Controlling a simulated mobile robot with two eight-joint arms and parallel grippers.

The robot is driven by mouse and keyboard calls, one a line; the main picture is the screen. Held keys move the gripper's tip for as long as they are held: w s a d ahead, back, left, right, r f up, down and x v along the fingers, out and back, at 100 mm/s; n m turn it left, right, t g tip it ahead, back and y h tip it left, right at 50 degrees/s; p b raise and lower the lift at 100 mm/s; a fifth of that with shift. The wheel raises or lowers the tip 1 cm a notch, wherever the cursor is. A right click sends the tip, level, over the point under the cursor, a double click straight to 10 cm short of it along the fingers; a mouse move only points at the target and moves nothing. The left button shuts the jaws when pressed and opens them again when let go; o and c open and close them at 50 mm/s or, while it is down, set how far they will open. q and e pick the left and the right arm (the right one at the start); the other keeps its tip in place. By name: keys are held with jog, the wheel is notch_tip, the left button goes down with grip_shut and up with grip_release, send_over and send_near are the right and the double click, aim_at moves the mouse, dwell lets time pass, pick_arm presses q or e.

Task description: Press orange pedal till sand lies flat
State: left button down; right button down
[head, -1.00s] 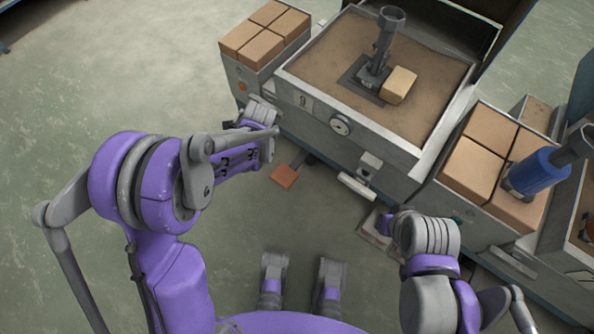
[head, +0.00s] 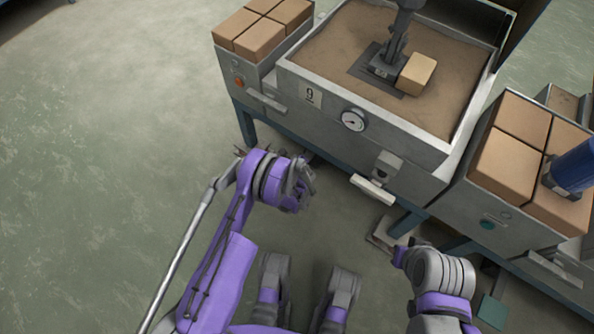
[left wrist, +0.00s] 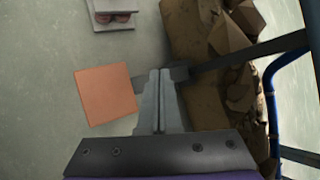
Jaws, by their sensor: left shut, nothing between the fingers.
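The orange pedal (left wrist: 105,94) is a flat square on the floor in the left wrist view. In the head view my left arm hides it. My left gripper (left wrist: 160,75) is shut and empty, its fingertips just right of the pedal in the left wrist view. I cannot tell whether it touches the pedal. In the head view the left gripper (head: 301,190) hangs low in front of the sand box. The sand (head: 335,40) fills the box, with slight unevenness, around a dark plate. My right gripper (head: 399,256) is at lower right, its fingers unclear.
A tan block (head: 417,73) and an upright grey metal tool (head: 388,66) stand in the sand box. Boxes of tan blocks flank it, left (head: 262,37) and right (head: 503,165). A gauge (head: 353,120) and a pale handle (head: 372,189) are on its front. Open floor lies left.

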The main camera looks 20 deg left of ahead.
pick_arm(q)
jog(key=shift+w+f, duration=0.15)
jog(key=shift+f, duration=0.1)
notch_tip(320, 180, down, 7)
jog(key=b, duration=0.3)
jog(key=shift+r, duration=0.15)
jog(key=shift+s+a+f, duration=0.1)
jog(key=shift+s+f, duration=0.15)
jog(key=shift+f, duration=0.8)
jog(key=shift+f, duration=0.15)
dwell(1.2)
jog(key=shift+f, duration=0.3)
jog(key=shift+r, duration=0.1)
dwell(0.3)
